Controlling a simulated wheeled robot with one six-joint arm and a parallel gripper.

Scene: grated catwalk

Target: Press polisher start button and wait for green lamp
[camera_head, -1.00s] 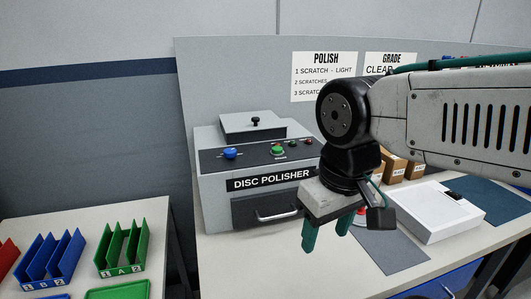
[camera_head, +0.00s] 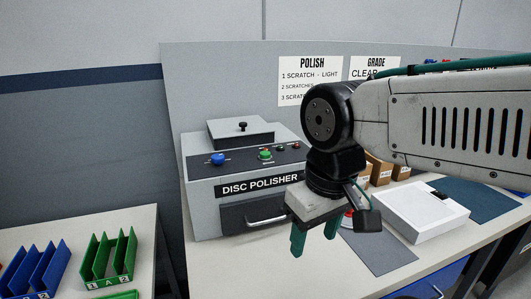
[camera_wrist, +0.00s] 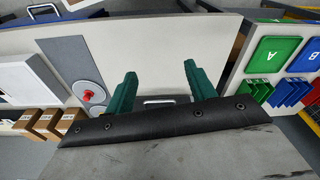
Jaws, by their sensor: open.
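The disc polisher (camera_head: 203,212) is a grey box on the bench, left of my gripper in the head view. Its dark sloped panel carries a blue knob (camera_head: 217,159), a green button (camera_head: 265,155) and small lamps (camera_head: 281,148) to the right. I cannot tell whether any small lamp is lit. My gripper (camera_head: 315,236) is open and empty, fingers pointing down, in front of the polisher's right side and apart from the button. The wrist view shows both green fingers (camera_wrist: 160,70) apart with nothing between them; the button is not seen there.
A white box (camera_head: 410,213) and grey mat (camera_head: 378,250) lie to the right on the bench. A round item with a red knob (camera_wrist: 88,95) is partly hidden behind my gripper in the head view. Green (camera_head: 110,260) and blue racks stand on the left table.

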